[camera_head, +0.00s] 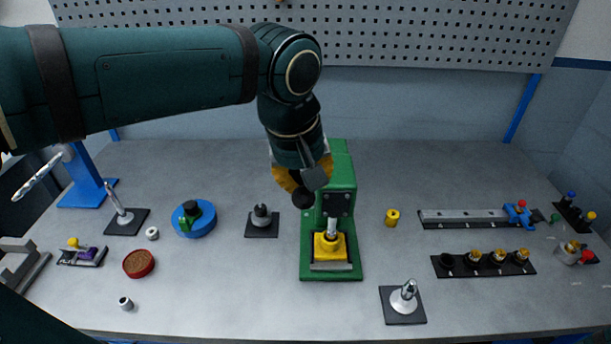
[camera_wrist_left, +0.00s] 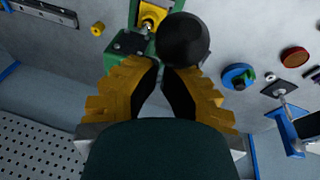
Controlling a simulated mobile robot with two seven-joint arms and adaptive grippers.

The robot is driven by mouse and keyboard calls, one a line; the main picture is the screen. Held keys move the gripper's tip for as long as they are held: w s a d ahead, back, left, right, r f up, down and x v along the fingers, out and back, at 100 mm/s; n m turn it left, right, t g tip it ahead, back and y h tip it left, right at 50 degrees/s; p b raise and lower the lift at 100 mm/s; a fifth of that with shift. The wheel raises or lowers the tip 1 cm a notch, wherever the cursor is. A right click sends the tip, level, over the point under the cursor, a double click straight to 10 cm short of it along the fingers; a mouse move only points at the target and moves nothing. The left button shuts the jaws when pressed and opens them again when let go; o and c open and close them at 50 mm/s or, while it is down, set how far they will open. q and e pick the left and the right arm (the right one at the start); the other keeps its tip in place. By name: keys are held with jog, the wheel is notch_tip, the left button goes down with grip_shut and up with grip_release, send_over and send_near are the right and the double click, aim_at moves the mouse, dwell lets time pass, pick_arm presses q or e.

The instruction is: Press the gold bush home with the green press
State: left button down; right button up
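The green press (camera_head: 342,180) stands in the middle of the table. A yellow block (camera_head: 326,248) sits on its base, under the silver ram (camera_head: 332,226); the block also shows in the left wrist view (camera_wrist_left: 151,15). I cannot make out the gold bush in the block. A black ball knob (camera_head: 303,199) is at the press's left side, and it is large in the left wrist view (camera_wrist_left: 183,40). My left gripper (camera_wrist_left: 160,70) points down with its fingertips drawn close together, right by the knob; contact is unclear. My right gripper is not in view.
A yellow cylinder (camera_head: 392,218) stands right of the press. A black rack (camera_head: 484,263) with gold-topped pieces is farther right. A black plate with a silver cone (camera_head: 404,298) is in front. A dark fitting (camera_head: 262,216) and blue disc (camera_head: 194,220) are left.

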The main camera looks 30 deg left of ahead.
pick_arm(q)
jog(key=f+b, duration=0.1)
jog(key=b, duration=0.1)
jog(key=s+d+f+t+y+b, duration=0.1)
jog(key=b, duration=0.1)
jog(key=s+f+t+b, duration=0.1)
jog(key=b, duration=0.1)
jog(key=shift+s+d+f, duration=0.15)
jog(key=shift+d+f, duration=0.05)
jog(key=shift+f, duration=0.1)
dwell(1.0)
